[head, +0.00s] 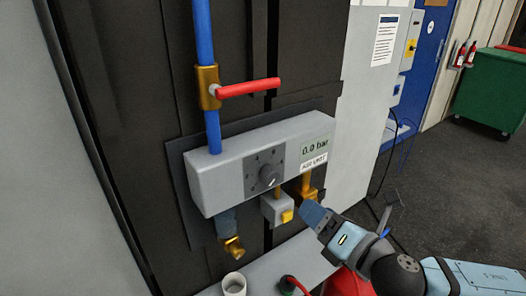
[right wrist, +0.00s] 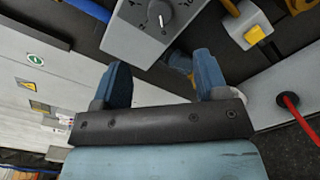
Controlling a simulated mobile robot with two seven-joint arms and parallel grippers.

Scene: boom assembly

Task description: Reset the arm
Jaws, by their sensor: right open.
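My right gripper (head: 313,213) is at the lower right of the grey air unit (head: 218,180) in the head view, close to the small box with a yellow button (head: 287,216). In the right wrist view, my right gripper (right wrist: 163,72) has its two blue fingers spread, with nothing held between them. The unit's dial (head: 269,176) also shows in the right wrist view (right wrist: 159,15), beyond the fingers. The display (head: 316,147) reads 0.0 bar. My left gripper is not in view.
A red valve lever (head: 250,88) sticks out to the right from the blue pipe (head: 205,35) above the unit. A white cup-like piece (head: 234,284) and a red hose (head: 296,283) are below. A green bin (head: 492,88) stands at the far right, with open floor before it.

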